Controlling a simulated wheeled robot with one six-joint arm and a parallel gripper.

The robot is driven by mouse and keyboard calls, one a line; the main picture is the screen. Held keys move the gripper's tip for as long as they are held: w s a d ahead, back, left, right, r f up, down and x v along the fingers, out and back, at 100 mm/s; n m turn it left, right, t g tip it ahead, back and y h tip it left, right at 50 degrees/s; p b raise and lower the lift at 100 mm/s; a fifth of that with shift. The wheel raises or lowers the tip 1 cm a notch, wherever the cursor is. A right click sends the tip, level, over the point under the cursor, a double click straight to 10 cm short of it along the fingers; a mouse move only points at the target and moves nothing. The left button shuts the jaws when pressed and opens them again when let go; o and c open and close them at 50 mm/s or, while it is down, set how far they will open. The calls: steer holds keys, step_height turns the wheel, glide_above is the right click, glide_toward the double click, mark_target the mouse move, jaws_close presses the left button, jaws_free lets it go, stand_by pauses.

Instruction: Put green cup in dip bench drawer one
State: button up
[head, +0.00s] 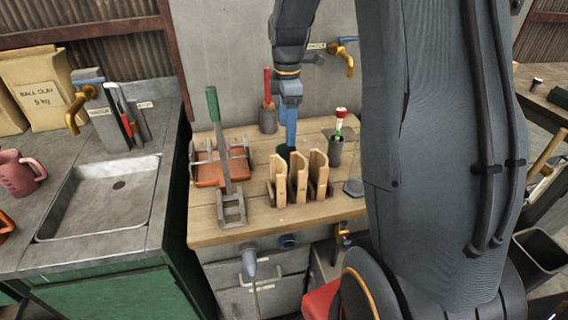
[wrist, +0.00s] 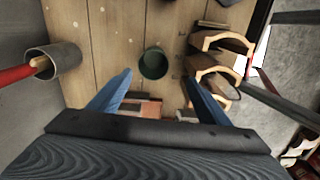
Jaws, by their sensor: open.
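The green cup (head: 284,149) stands on the wooden bench top (head: 240,226), behind the wooden slotted holder and partly hidden by it and my gripper. In the wrist view the green cup (wrist: 153,63) appears from above as a dark round opening, just beyond and between my fingertips. My gripper (head: 290,128) points down with blue fingers over the cup; in the wrist view my gripper (wrist: 157,82) is open and empty. Under the bench top, the grey drawer fronts (head: 226,274) appear closed. Their labels are too small to read.
The wooden slotted holder (head: 276,181) stands close in front of the cup. Left are a red tray in a rack (head: 208,172) and a green-handled tool (head: 220,140). A grey pot with a red-handled tool (head: 268,118) stands behind. A grey sink (head: 105,196) is further left.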

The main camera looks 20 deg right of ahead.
mark_target(286, 153)
steer(key=shift+w+d+f, duration=0.1)
steer(key=shift+w+f, duration=0.15)
steer(key=shift+f, duration=1.65)
steer(key=shift+w+d+f, duration=0.1)
steer(key=shift+w+f, duration=0.1)
steer(key=shift+f, duration=1.7)
steer(key=shift+w+f, duration=0.25)
steer(key=shift+f, duration=1.65)
steer(key=c, duration=1.2)
